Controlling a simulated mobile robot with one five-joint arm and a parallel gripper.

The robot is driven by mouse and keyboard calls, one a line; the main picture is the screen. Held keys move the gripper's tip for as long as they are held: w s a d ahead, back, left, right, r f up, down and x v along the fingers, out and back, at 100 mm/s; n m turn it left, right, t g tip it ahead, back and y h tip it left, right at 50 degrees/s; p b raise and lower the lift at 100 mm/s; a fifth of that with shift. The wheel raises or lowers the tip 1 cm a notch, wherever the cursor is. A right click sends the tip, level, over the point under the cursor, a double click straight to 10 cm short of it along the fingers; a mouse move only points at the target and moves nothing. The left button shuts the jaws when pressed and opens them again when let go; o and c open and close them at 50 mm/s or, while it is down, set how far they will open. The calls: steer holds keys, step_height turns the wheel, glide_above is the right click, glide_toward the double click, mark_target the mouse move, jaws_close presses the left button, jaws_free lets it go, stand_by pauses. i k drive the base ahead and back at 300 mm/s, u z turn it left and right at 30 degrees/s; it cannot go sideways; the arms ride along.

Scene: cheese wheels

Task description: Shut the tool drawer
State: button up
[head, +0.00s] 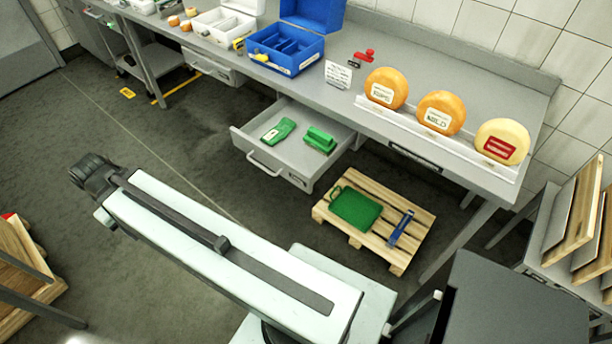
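The tool drawer (262,148) is pulled out under the grey workbench, with a bar handle (264,164) on its front. In it lie a green tool (279,130) and a green block-like brush (320,140). A small label is on the right of its front. My pale arm crosses the lower left, in front of the drawer in the picture and apart from the handle. A dark round part is at its upper-left end. No gripper fingers show.
A wooden pallet (377,188) with a green board (355,209) and blue-handled tool (401,228) stands right of the drawer. The bench holds cheese wheels (441,111) and a blue case (285,48). Another drawer (207,65) lies left. The floor (190,135) before the drawer is clear.

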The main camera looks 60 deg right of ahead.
mark_target(291, 159)
steer(key=z, duration=0.05)
steer(key=k, duration=0.3)
steer(key=z, duration=1.3)
steer(key=i, duration=1)
steer(key=u, duration=0.05)
steer(key=k, duration=0.5)
steer(key=u, duration=1.7)
steer(key=i, duration=0.35)
steer(key=u, duration=0.95)
